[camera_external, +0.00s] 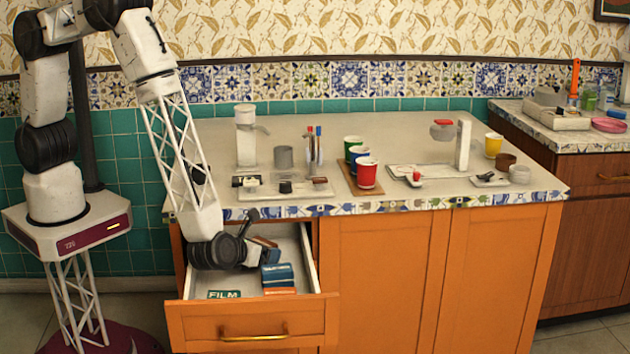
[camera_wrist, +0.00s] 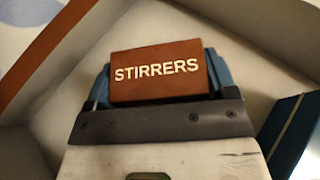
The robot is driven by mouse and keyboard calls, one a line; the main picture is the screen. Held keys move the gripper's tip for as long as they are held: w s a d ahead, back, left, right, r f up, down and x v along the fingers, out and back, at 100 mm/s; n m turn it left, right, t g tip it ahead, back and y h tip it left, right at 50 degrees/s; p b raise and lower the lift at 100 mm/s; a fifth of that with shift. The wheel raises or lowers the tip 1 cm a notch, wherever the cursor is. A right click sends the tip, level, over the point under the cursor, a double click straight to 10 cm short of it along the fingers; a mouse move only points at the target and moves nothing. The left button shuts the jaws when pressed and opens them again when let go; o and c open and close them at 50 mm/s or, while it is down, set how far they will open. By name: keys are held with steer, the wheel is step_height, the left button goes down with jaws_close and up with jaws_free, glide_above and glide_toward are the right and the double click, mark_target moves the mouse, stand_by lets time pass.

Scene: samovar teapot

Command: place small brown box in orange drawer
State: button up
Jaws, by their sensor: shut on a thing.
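The small brown box (camera_wrist: 157,72), labelled STIRRERS, sits between the blue fingers of my gripper (camera_wrist: 158,75) in the wrist view. In the external view my gripper (camera_external: 264,248) reaches down into the open orange drawer (camera_external: 250,321), near its back right part. A brown top of the box (camera_external: 264,241) shows there beside a blue finger. The gripper is shut on the box. Whether the box touches the drawer floor cannot be told.
Blue boxes (camera_external: 278,274) and an orange-edged item (camera_external: 280,291) lie in the drawer's right side. A green FILM item (camera_external: 224,294) lies at its front left. The countertop (camera_external: 330,195) above holds cups and dispensers. Pale drawer floor is bare in the middle.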

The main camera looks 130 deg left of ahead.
steer(key=shift+f, duration=0.15)
steer(key=o, duration=0.9)
steer(key=shift+v, duration=6.1)
